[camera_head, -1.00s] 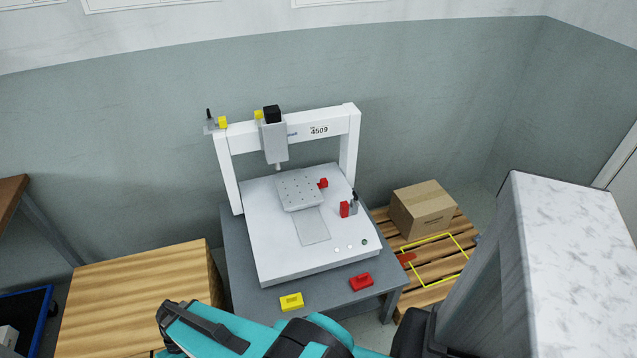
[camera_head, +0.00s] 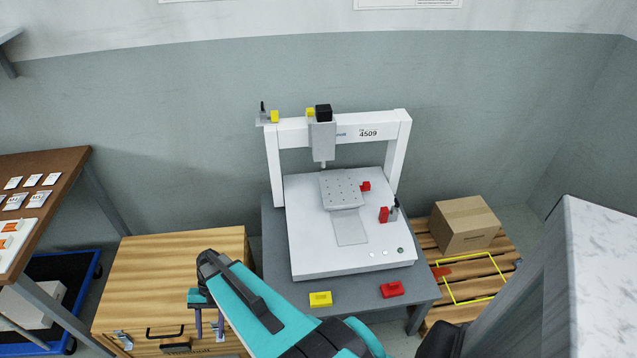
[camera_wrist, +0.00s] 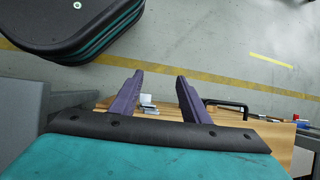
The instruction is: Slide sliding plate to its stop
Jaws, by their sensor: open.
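The sliding plate (camera_head: 341,190) is a grey square plate with a grid of holes. It sits toward the back of the white gantry machine's base (camera_head: 305,255), below the screwdriver head (camera_head: 323,140). A flat grey strip (camera_head: 350,228) lies bare in front of it. My gripper (camera_head: 208,330) is left of the machine, in front of the wooden cabinet, pointing down, well apart from the plate. In the wrist view its two purple fingers (camera_wrist: 160,95) are spread with nothing between them. The plate is not in the wrist view.
A yellow block (camera_head: 320,299) and a red block (camera_head: 392,289) sit on the grey table's front edge. Red parts (camera_head: 384,214) stand right of the plate. A wooden cabinet (camera_head: 175,265) is at left. A carton (camera_head: 465,224) on a pallet and a marble-topped block (camera_head: 605,240) are at right.

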